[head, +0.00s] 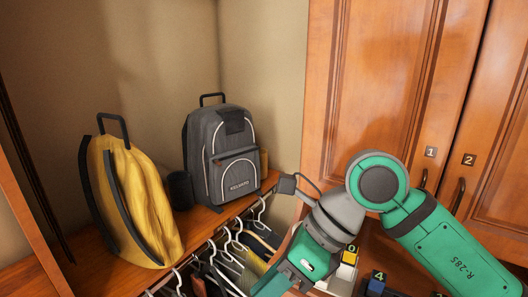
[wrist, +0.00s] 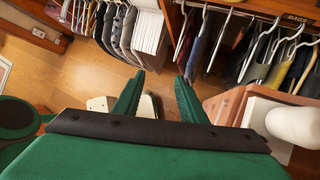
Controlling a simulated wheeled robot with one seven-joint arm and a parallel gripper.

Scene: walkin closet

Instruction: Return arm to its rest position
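My gripper (wrist: 160,76) shows in the wrist view with its two green fingers spread apart and nothing between them. Wooden floor shows beyond the fingertips. In the head view my green and grey arm reaches in from the lower right, bends at the elbow, and points down in front of the wooden cabinet doors (head: 385,90). The gripper end is at the bottom of that view, right of the hanging clothes, and its fingertips are cut off.
A yellow backpack (head: 140,200) and a grey backpack (head: 225,155) stand on a wooden shelf (head: 205,222). Clothes on hangers (head: 235,245) hang below it, close to my gripper. Numbered blocks (head: 376,282) sit below my arm. The wrist view shows clear floor (wrist: 85,72) at left.

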